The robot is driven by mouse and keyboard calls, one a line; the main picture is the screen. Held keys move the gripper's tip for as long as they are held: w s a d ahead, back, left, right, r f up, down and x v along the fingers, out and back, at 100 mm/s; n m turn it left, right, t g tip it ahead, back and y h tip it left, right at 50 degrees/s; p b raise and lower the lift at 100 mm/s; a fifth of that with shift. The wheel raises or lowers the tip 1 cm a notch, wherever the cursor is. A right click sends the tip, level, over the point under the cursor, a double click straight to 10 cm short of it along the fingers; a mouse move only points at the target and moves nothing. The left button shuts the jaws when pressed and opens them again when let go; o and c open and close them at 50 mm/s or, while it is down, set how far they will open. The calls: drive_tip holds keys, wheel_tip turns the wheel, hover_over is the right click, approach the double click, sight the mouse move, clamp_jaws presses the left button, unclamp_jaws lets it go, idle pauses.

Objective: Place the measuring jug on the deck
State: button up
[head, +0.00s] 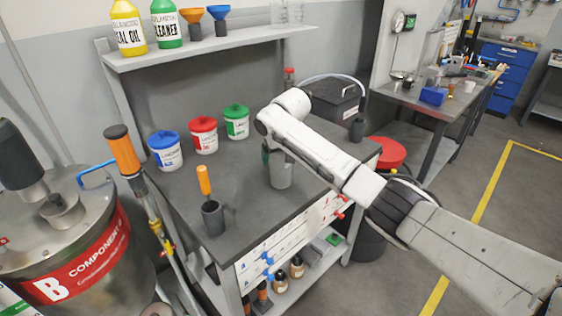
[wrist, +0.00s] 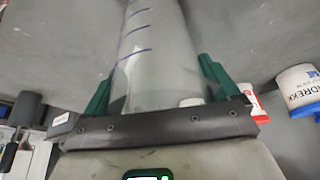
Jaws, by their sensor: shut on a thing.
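The measuring jug (head: 281,174) is a grey, translucent vessel over the middle of the dark grey bench top, the deck (head: 255,215). My gripper (head: 275,158) reaches in from the right and is shut on the jug. In the wrist view the jug (wrist: 155,50) stands between the green fingers of my gripper (wrist: 155,85), with blue marks on its wall. In the head view it looks upright, its lower end close to the deck. I cannot tell whether it touches. My wrist partly hides its upper part.
Tubs with blue (head: 164,150), red (head: 203,134) and green (head: 236,122) lids stand at the back. A dark cup (head: 212,217) with an orange-handled tool stands front left. A black box (head: 333,98) sits back right. A shelf (head: 200,47) runs above. The deck's front middle is clear.

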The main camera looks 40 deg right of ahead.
drive_tip(key=v, duration=0.5)
drive_tip(key=s+b+v, duration=0.1)
drive_tip(key=v, duration=0.4)
drive_tip(key=shift+f, duration=0.1)
drive_tip(key=s+a+r+p, duration=0.2)
drive_tip(key=s+r+p, duration=0.1)
drive_tip(key=s, duration=0.5)
drive_tip(key=shift+s+a+r, duration=0.3)
drive_tip(key=shift+s+r, duration=0.1)
drive_tip(key=shift+r, duration=0.1)
